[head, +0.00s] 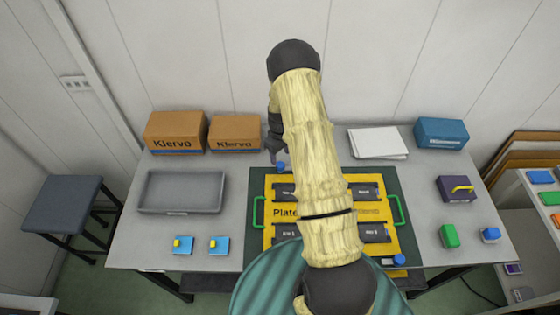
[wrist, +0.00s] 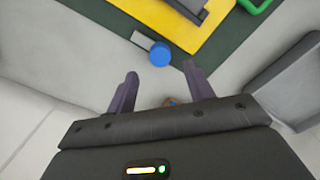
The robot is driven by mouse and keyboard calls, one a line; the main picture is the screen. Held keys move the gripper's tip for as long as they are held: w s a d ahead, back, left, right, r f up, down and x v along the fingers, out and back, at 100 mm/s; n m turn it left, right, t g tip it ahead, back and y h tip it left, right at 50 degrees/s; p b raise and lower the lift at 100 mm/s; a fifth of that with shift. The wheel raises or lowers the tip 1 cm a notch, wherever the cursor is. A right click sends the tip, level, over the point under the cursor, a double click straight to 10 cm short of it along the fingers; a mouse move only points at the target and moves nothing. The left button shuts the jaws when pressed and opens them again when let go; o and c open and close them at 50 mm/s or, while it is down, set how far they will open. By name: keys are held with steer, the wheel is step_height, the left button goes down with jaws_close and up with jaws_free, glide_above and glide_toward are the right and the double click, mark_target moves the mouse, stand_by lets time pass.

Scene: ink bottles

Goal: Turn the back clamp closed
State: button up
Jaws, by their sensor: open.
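The back clamp (head: 281,168) shows a blue round knob at the back edge of the dark green mat (head: 256,188), near the yellow plate (head: 270,236). In the wrist view the blue knob (wrist: 160,54) has a short grey bar (wrist: 142,40) beside it, over the mat's edge. My gripper (head: 277,158) is open and empty just behind the knob. In the wrist view the knob lies beyond the gap between my fingertips (wrist: 160,70), with no contact visible. A second blue clamp knob (head: 399,260) is at the plate's front right. My arm hides the plate's middle.
The plate has dark blocks and green handles (head: 398,211). A grey tray (head: 182,191) lies left; two Kiervo boxes (head: 175,132) stand behind it. White sheets (head: 377,142) and a blue box (head: 441,133) are back right. Bare table lies around the clamp's rear side.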

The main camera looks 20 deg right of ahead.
mark_target(280, 164)
steer(key=shift+f+p, duration=0.9)
steer(key=shift+f, duration=2.2)
steer(key=c, duration=1)
